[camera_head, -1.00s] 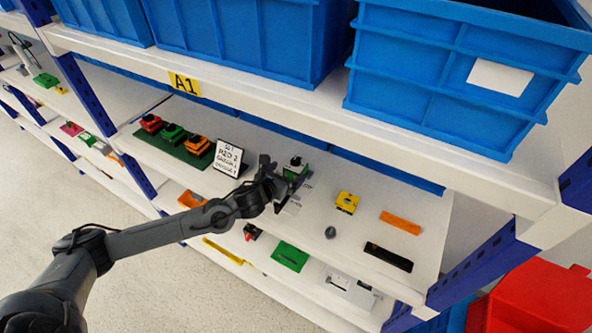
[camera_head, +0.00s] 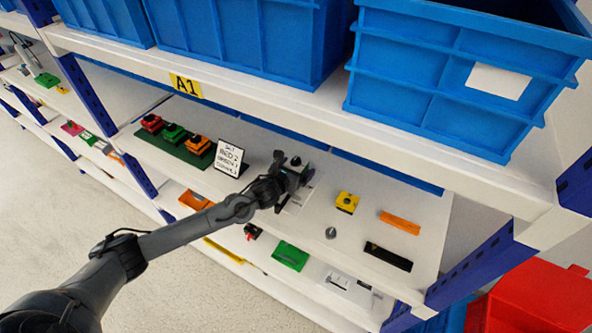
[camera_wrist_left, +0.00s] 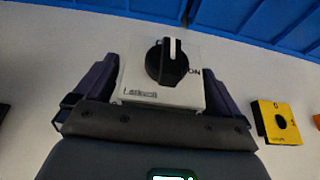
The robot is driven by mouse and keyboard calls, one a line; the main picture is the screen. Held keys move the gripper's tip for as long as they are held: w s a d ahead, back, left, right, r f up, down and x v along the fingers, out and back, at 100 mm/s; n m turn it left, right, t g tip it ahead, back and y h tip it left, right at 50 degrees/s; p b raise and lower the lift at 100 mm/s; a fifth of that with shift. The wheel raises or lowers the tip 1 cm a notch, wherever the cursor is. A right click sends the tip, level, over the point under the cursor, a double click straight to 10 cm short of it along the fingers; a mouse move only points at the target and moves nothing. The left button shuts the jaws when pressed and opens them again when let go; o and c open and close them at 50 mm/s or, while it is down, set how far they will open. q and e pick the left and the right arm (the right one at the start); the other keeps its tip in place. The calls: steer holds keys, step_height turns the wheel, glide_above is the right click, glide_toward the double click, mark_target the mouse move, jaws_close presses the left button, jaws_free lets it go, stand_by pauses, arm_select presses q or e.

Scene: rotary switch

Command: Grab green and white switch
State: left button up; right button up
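The switch (camera_head: 296,161) sits on the middle shelf, right of the small sign. In the left wrist view, the switch (camera_wrist_left: 162,88) shows a white top with lettering and a black knob with a white pointer. No green on it shows clearly now. My left gripper (camera_head: 293,168) reaches over it from the front. In the wrist view, the fingers of my left gripper (camera_wrist_left: 161,88) stand on both sides of the white body, very close to it. I cannot tell whether they press on it. My right gripper is not in view.
A sign (camera_head: 229,158) and a green board (camera_head: 176,146) with several switches stand to the left. A yellow switch part (camera_head: 347,202), an orange plate (camera_head: 400,222) and a black plate (camera_head: 388,256) lie to the right. The upper shelf with blue bins (camera_head: 455,75) overhangs behind.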

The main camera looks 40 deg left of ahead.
arm_select(q)
steer(key=c, duration=1.1)
steer(key=shift+c, duration=0.3)
steer(key=shift+r, duration=0.15)
